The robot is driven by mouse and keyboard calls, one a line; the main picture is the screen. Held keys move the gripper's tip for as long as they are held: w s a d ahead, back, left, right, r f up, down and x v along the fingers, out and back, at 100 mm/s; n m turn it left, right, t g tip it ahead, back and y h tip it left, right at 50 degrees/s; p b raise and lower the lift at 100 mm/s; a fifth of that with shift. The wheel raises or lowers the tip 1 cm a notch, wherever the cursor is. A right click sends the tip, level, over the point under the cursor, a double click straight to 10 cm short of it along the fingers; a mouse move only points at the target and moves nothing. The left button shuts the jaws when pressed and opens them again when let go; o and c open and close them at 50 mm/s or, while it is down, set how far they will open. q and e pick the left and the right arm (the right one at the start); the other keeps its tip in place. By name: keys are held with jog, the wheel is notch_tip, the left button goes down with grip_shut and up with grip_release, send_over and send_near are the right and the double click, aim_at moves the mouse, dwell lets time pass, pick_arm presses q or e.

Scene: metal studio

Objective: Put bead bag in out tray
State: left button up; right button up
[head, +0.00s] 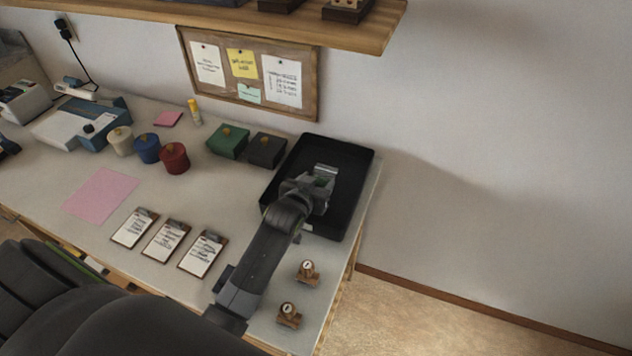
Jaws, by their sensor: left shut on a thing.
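The out tray (360,170) is a black, shallow, rectangular tray at the right end of the grey worktop. My left gripper (321,184) reaches in from the lower left and is over the tray. It is shut on a small bag with a pale top and a bit of green (326,172), which I take to be the bead bag. My gripper hides most of the bag, and I cannot tell whether it touches the tray floor. My right gripper is out of view.
Green (228,143) and dark (267,150) boxes stand just left of the tray. Red (174,158), blue (147,148) and cream (120,141) pots are further left. Three clipboards (167,241) lie in front. Two small brass-and-wood items (307,271) stand near the right edge. A shelf (330,28) hangs above.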

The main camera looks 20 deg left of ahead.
pick_arm(q)
jog(key=shift+f, duration=0.5)
jog(key=o, duration=1)
jog(key=shift+o, duration=0.2)
jog(key=shift+r, duration=0.8)
jog(key=v, duration=1.2)
jog(key=shift+f, duration=0.2)
